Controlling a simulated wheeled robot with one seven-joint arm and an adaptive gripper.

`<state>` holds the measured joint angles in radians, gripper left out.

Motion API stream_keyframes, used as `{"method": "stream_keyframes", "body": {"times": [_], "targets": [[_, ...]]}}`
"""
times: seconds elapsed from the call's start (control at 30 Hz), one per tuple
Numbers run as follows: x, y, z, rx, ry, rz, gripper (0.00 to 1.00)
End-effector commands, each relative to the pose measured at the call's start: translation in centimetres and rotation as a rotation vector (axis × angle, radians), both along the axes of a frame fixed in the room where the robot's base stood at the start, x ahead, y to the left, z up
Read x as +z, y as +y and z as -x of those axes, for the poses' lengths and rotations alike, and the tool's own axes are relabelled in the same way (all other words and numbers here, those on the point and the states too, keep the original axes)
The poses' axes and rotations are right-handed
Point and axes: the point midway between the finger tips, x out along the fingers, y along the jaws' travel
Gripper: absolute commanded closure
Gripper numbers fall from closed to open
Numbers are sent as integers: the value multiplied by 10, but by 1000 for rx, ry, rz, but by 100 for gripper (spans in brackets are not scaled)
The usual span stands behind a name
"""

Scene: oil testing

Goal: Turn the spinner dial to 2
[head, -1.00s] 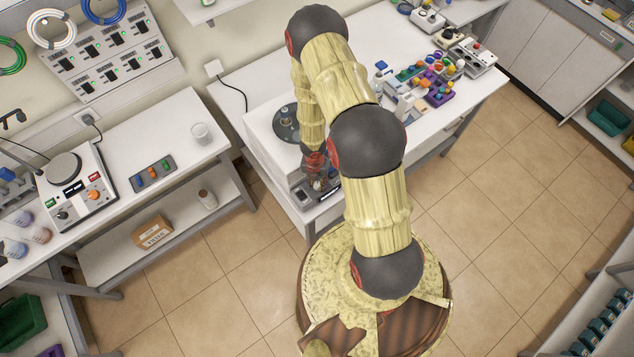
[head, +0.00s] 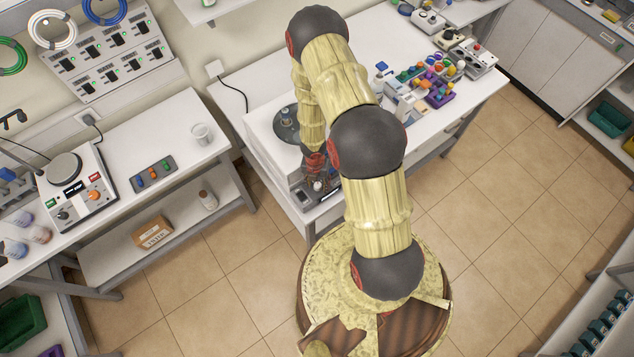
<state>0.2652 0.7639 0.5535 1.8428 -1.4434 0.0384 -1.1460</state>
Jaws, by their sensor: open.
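The spinner (head: 262,135) is a white box on the middle bench with a dark round plate (head: 284,128) on its top. Its front has a dark control panel (head: 303,195) low down, near the bench's front edge. My gripper (head: 319,183) points down right at this panel, with its fingers open around or just over a small pale knob that looks like the dial. The fingers and my arm hide most of the dial. I cannot read its numbers or tell whether the fingers touch it.
Colored racks and bottles (head: 432,80) crowd the right part of the same bench. A left bench (head: 130,195) holds a hotplate-like device (head: 75,190), a small tray (head: 153,173) and a glass beaker (head: 201,133). The tiled floor (head: 490,220) to the right is clear.

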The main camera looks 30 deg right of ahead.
Motion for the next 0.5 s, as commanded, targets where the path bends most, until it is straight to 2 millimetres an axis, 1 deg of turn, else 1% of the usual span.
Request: {"method": "stream_keyframes", "body": {"times": [0.17,0.33,0.5], "targets": [[9,0,-1,-1,-1,1,57],[27,1,-1,0,0,0,57],[41,1,-2,1,0,0,57]]}}
